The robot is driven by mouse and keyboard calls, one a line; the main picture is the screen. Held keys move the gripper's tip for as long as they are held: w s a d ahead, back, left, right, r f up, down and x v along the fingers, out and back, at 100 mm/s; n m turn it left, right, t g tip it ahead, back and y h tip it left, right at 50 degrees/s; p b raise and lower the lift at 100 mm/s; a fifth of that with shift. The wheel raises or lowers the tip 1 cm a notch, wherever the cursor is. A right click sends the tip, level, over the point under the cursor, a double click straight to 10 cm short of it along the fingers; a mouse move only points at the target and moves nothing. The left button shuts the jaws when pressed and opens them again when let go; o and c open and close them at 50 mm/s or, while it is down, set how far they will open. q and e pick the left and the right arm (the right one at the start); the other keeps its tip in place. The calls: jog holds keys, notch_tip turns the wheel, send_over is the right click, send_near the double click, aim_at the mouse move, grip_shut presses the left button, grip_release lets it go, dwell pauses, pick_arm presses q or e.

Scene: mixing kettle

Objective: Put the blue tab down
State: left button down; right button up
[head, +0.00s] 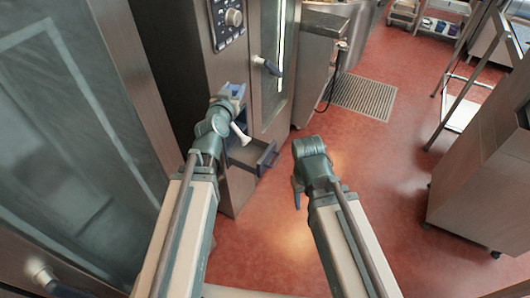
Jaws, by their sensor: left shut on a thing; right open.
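My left gripper (235,95) is at the front of the tall steel oven-like cabinet, below its control panel. It is shut on a small blue piece (239,90), which looks like the blue tab; my gripper hides most of it. My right gripper (297,190) is open and empty, over the red floor to the right of the cabinet.
A small drawer (262,158) stands out from the cabinet just below my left gripper. A floor grate (362,96) lies beyond. A steel cart (485,170) stands right. The middle floor is clear.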

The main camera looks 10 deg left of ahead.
pick_arm(q)
notch_tip(320, 180, down, 49)
jog(key=s+a+y+b, duration=0.1)
jog(key=a+b, duration=0.1)
jog(key=b, duration=4.6)
jog(key=shift+s+a+n+b, duration=0.15)
jog(key=shift+n+b, duration=0.15)
jog(key=shift+n, duration=0.1)
jog(key=shift+r, duration=0.2)
